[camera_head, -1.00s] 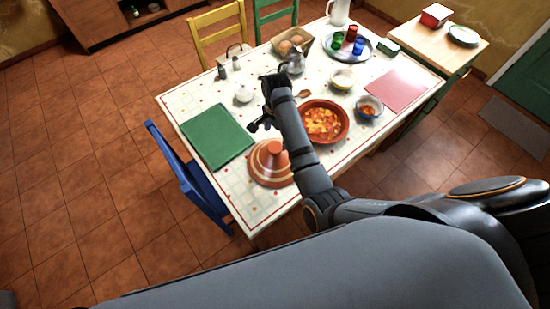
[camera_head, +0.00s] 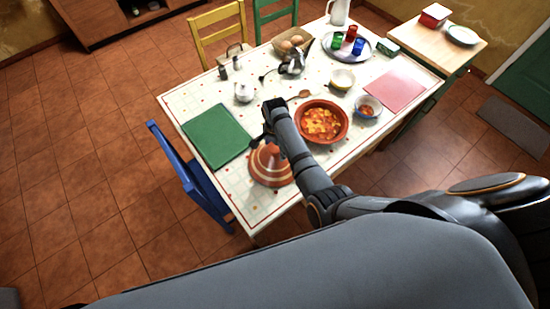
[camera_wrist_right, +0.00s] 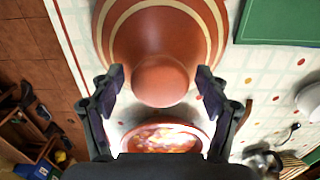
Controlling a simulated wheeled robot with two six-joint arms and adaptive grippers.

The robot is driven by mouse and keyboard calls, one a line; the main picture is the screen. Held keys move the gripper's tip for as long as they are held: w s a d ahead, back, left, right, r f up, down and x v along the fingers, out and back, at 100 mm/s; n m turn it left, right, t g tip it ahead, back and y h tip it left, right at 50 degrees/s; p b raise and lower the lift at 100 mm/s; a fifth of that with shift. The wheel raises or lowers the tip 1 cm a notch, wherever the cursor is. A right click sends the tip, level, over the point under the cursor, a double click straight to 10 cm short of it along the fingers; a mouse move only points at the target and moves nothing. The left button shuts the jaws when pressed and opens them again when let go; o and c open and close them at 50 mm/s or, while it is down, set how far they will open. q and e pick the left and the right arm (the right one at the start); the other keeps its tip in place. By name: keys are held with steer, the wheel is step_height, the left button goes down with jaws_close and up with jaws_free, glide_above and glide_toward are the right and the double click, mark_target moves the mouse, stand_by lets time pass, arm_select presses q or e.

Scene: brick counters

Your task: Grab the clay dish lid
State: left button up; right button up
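The clay dish lid (camera_head: 268,172) is an orange-brown cone with pale stripes. It stands upright on the white tiled table, left of the clay dish of stew (camera_head: 322,122). My right gripper (camera_head: 262,137) is just above the lid's top and partly covers it, with my arm along its right side. In the right wrist view, the lid (camera_wrist_right: 160,35) fills the upper middle, with its rounded knob between the two fingers of my open right gripper (camera_wrist_right: 158,80). There are gaps on both sides, so the fingers seem not to touch it. My left gripper is not in view.
A green board (camera_head: 217,136) lies left of the lid, with a white sugar pot (camera_head: 244,92) behind it. A wooden spoon (camera_head: 300,96) and a small bowl (camera_head: 368,107) lie near the stew. A blue chair (camera_head: 190,180) stands at the table's left edge.

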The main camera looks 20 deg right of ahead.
jaws_close()
steer(key=shift+r, duration=0.1)
stand_by(0.3)
